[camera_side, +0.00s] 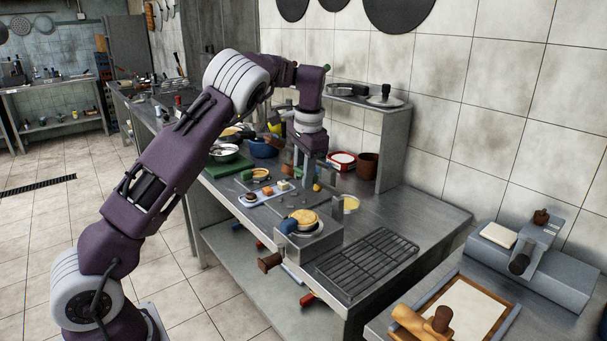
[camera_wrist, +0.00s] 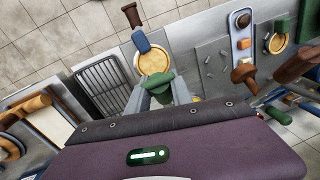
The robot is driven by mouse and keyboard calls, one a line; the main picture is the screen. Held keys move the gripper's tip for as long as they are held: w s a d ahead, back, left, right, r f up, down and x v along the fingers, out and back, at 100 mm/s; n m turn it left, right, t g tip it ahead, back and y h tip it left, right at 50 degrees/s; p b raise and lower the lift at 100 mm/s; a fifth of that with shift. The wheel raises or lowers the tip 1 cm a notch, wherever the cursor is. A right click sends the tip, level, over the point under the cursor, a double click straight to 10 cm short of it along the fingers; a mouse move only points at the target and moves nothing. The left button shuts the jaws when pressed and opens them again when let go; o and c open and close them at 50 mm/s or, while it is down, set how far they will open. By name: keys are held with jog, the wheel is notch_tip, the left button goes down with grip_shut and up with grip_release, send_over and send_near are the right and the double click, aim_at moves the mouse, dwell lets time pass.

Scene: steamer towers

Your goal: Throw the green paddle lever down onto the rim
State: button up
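The steamer unit has a round golden top (camera_side: 305,217) in a grey housing, with a blue block (camera_side: 288,226) and a brown knob (camera_side: 270,262) at its front. In the wrist view the golden top (camera_wrist: 154,62) lies just beyond my fingertips. A green paddle lever (camera_wrist: 159,84) stands between my two fingers, beside the golden top and not lying on it. My gripper (camera_wrist: 159,92) points down over the back of the unit; it also shows in the side view (camera_side: 304,181). The fingers are apart, but I cannot tell whether they touch the lever. The lever's lower part is hidden.
A wire rack (camera_side: 367,262) lies right of the unit. A pale tray (camera_side: 268,193) with small blocks and another golden round piece (camera_wrist: 277,43) are on the other side. Bowls, a brown pot (camera_side: 368,166) and a shelf stand behind.

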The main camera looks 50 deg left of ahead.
grip_shut()
dwell(1.0)
jog(key=shift+s+a+f+t, duration=0.1)
jog(key=shift+s+f+t, duration=0.3)
jog(key=f+t, duration=0.1)
jog(key=s+f+t, duration=0.1)
jog(key=f, duration=0.1)
jog(key=s+f+t, duration=0.1)
jog(key=f, duration=0.1)
jog(key=shift+s, duration=0.25)
jog(key=shift+f+t, duration=0.55)
jog(key=shift+t, duration=0.15)
jog(key=o, duration=0.8)
grip_release()
